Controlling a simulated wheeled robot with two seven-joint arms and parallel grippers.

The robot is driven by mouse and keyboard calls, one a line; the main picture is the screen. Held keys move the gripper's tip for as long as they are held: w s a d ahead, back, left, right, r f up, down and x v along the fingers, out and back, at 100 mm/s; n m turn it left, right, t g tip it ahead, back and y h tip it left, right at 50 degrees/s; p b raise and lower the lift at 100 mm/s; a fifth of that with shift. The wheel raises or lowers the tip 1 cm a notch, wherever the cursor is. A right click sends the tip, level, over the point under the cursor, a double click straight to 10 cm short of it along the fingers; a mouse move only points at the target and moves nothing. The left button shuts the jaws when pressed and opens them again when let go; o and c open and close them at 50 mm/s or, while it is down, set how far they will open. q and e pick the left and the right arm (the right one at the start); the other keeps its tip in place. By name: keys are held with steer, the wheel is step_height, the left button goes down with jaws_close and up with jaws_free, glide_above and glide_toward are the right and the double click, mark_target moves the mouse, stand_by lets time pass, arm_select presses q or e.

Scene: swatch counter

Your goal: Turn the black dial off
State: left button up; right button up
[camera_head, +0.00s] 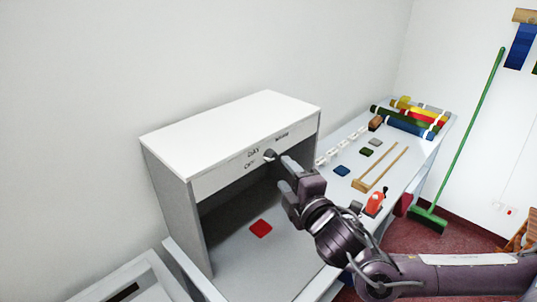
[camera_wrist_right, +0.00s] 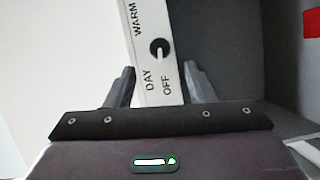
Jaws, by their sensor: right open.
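The black dial (camera_wrist_right: 159,48) is on the white front strip (camera_wrist_right: 150,78) of the box, beside the labels WARM, DAY and OFF. It carries a small white mark, but I cannot tell which label the mark points to. In the head view, the strip (camera_head: 215,181) runs along the box's upper front edge, and the dial is partly hidden by my gripper there. My right gripper (camera_head: 279,171) is open at the strip. In the wrist view its fingers (camera_wrist_right: 160,83) are spread on either side of the strip, with the dial ahead between them. My left gripper is not in view.
The white box (camera_head: 235,125) has an open space below, with a red swatch (camera_head: 261,228) inside. A green broom (camera_head: 470,130) leans on the wall.

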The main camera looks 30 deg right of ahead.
mark_target(273, 160)
steer(key=w, duration=0.2)
steer(key=p, duration=0.1)
steer(key=shift+w+d+r, duration=0.2)
steer(key=shift+w+d, duration=0.05)
steer(key=shift+w, duration=0.15)
steer(key=w, duration=0.1)
steer(key=w+p, duration=0.1)
steer(key=shift+w+a+f, duration=0.1)
steer(key=shift+w+f, duration=0.1)
steer(key=shift+w, duration=0.5)
steer(key=shift+w+f, duration=0.1)
steer(key=c, duration=1)
steer(key=shift+o, duration=0.2)
steer(key=shift+f+n+b, duration=0.4)
steer(key=shift+b, duration=1.05)
steer(key=shift+r, duration=0.15)
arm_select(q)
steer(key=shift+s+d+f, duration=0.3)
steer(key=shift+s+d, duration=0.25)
arm_select(e)
steer(key=shift+r+n, duration=0.1)
steer(key=shift+n, duration=0.2)
